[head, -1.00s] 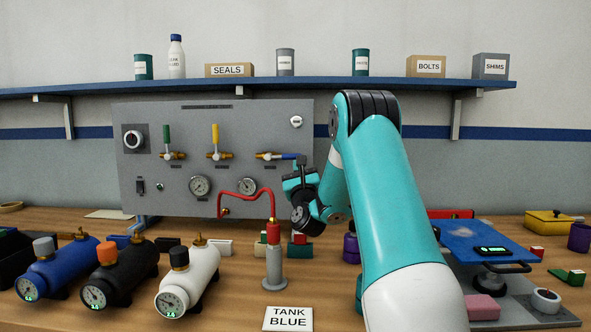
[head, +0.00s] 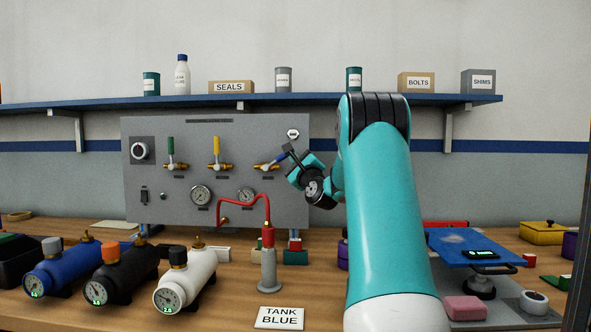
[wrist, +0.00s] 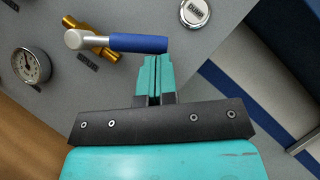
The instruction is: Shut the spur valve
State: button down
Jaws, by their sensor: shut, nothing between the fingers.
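Three valves sit on the grey panel (head: 160,210). The green lever (head: 171,147) and the yellow lever (head: 217,146) stand upright. The blue lever (head: 280,158) slants up to the right from its brass valve body (head: 266,167). In the wrist view the blue lever (wrist: 138,43) lies across the top of my gripper (wrist: 154,60). My gripper is shut and empty, its tips close against the lever's side near its free end; actual contact is unclear.
Two gauges (head: 201,195) and a red hose (head: 243,198) are below the valves. Blue, black and white tanks (head: 187,280) lie on the bench. The shelf (head: 330,99) runs above.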

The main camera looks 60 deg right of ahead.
jog(key=shift+w+a+r+n+g+y+p, duration=0.65)
jog(key=shift+w+r+n+y+p, duration=0.35)
jog(key=shift+n+p, duration=0.8)
jog(key=shift+w+a+r+n+g+y+p, duration=0.5)
jog(key=shift+w+r+n+g+y+p, duration=0.35)
jog(key=shift+r+n+p, duration=0.85)
jog(key=shift+w+a+r+n+g+y+p, duration=0.85)
jog(key=shift+n+p, duration=0.6)
jog(key=shift+n, duration=0.75)
jog(key=shift+w+d+f+t, duration=0.15)
jog(key=shift+d+f+t, duration=0.1)
jog(key=shift+d, duration=0.05)
